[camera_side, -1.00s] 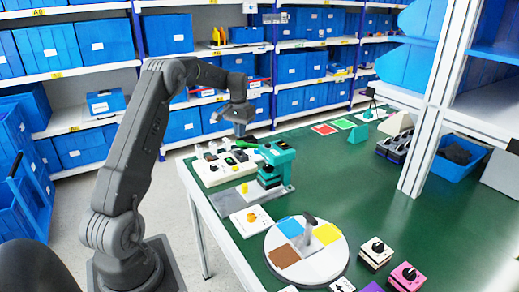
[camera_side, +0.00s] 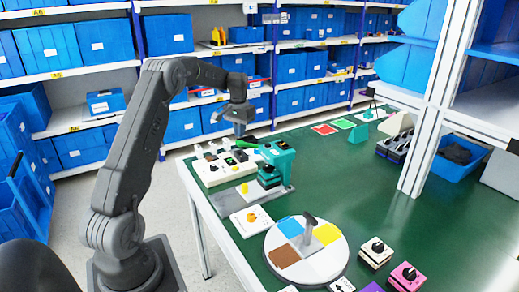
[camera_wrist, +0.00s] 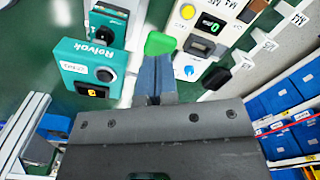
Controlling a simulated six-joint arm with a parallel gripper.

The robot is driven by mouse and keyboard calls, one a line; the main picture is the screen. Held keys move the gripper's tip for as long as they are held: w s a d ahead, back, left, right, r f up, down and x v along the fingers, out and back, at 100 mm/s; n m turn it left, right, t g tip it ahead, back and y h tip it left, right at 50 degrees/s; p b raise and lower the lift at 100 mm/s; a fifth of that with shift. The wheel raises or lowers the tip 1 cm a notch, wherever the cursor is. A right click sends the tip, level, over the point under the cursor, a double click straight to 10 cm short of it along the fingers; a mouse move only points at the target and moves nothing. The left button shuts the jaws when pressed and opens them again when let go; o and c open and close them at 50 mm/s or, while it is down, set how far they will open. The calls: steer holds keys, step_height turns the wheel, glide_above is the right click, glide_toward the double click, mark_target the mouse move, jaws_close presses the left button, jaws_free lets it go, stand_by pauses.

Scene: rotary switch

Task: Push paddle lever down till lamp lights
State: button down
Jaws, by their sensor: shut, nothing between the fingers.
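The teal device stands on a grey base near the table's far left corner in the side view (camera_side: 278,155); the wrist view shows its labelled top (camera_wrist: 85,62) with a dark round part and a small yellow-lit window. A bright green paddle lever (camera_side: 245,144) sticks out to its left; it shows in the wrist view (camera_wrist: 159,43) just beyond my fingertips. My gripper (camera_side: 240,132) is shut and empty, pointing down over the paddle. In the wrist view my gripper's fingers (camera_wrist: 155,62) partly cover it. I cannot tell whether they touch. I cannot make out which part is the lamp.
A white control panel (camera_side: 222,170) with several knobs lies left of the teal device, close to my gripper. A white plate with an orange knob (camera_side: 252,218) and a round turntable (camera_side: 318,262) are nearer the camera.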

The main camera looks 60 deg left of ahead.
mark_target(240, 142)
steer(key=shift+f, duration=2.5)
steer(key=shift+r, duration=4.1)
steer(key=s+d+r+m+t, duration=0.1)
steer(key=s+d+r, duration=0.1)
steer(key=d+r, duration=0.35)
steer(key=s+d+r+m+t+y, duration=0.1)
steer(key=d+r, duration=0.1)
steer(key=d, duration=0.7)
steer(key=s+d+r+m, duration=0.15)
steer(key=d+r, duration=0.25)
steer(key=d, duration=0.4)
steer(key=s+d+f+m+t+h, duration=0.1)
steer(key=s+d+f+m+t, duration=0.1)
steer(key=s+d, duration=1.3)
steer(key=s+f+t, duration=0.1)
steer(key=s, duration=0.2)
steer(key=shift+d+f+t, duration=0.15)
steer(key=shift+d+t, duration=0.15)
